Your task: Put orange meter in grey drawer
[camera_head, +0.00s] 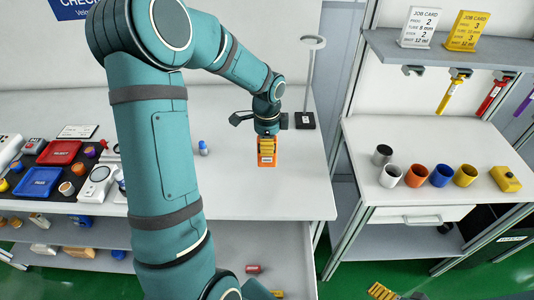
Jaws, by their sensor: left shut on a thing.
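My left gripper (267,133) points down over the middle table and is shut on an orange block with yellow bands and a pale label (267,160). The block is upright, at or just above the tabletop; I cannot tell if it touches. I cannot tell for sure that it is the orange meter. A light grey drawer front (408,216) with a bar handle is under the right-hand bench and looks shut.
A yellow device (505,179) and several coloured cups (441,175) stand on the right bench (375,130). A stand (305,119) is behind my left gripper. Trays and small items fill the table's left side. A gap separates table and bench.

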